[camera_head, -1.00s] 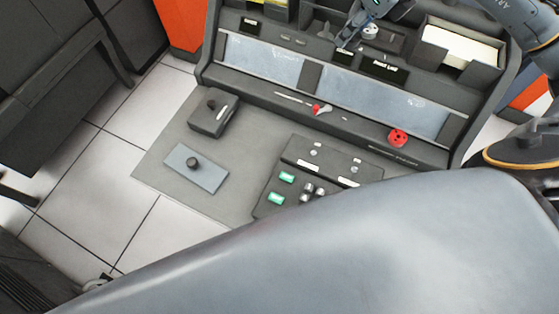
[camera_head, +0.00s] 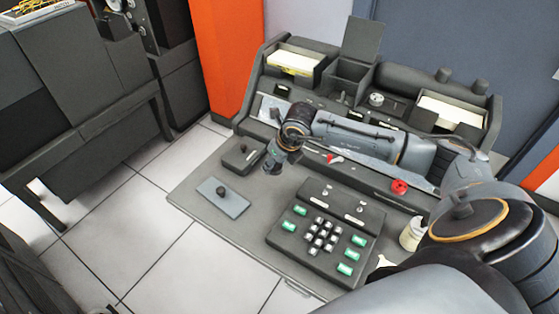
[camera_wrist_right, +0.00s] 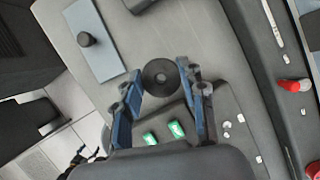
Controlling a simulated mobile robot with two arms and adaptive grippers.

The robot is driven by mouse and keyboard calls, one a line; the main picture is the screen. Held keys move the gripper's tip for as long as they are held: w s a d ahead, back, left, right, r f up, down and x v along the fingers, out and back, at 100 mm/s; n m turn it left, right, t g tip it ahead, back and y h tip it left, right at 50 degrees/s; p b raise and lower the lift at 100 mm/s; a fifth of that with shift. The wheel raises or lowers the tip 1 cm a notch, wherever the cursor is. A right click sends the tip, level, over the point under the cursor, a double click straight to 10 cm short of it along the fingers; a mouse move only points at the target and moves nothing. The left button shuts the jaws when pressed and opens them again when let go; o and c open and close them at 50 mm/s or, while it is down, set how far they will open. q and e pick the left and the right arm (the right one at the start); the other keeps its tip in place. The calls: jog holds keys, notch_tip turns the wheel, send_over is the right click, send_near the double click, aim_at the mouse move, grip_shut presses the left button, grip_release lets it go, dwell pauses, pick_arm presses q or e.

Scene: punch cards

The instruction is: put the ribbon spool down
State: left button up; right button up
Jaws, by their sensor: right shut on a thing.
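The ribbon spool (camera_wrist_right: 160,77) is a dark round disc with a small hub at its middle. In the right wrist view it sits between the two blue-grey fingertips of my right gripper (camera_wrist_right: 160,78), which is shut on it. In the head view my right gripper (camera_head: 274,163) is over the left part of the grey desk top (camera_head: 255,262), between a small black box and the keypad. The spool cannot be made out there. The gap between spool and desk top is hard to judge. My left gripper is not in view.
The keypad (camera_head: 327,235) with green keys stands to the right. A grey plate with a black knob (camera_head: 222,193) and the black box (camera_head: 241,157) lie to the left. A red round piece (camera_head: 399,187) and a cream cup (camera_head: 411,234) are at the right.

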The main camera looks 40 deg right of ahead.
jog(key=w+d+f+b, duration=0.1)
jog(key=w+f+b, duration=0.1)
jog(key=w+d+f+b, duration=0.2)
jog(key=w+f+b, duration=0.1)
jog(key=w+d+f+b, duration=0.1)
jog(key=w+f+b, duration=0.1)
jog(key=shift+w+d+f, duration=0.25)
jog(key=shift+d, duration=0.05)
jog(key=f+b, duration=0.3)
jog(key=shift+w+d+f, duration=0.1)
jog(key=shift+w+f, duration=0.15)
jog(key=shift+f, duration=0.05)
jog(key=shift+r, duration=0.1)
jog(key=shift+s, duration=0.1)
jog(key=shift+f, duration=0.25)
jog(key=o, duration=1)
jog(key=shift+r, duration=0.1)
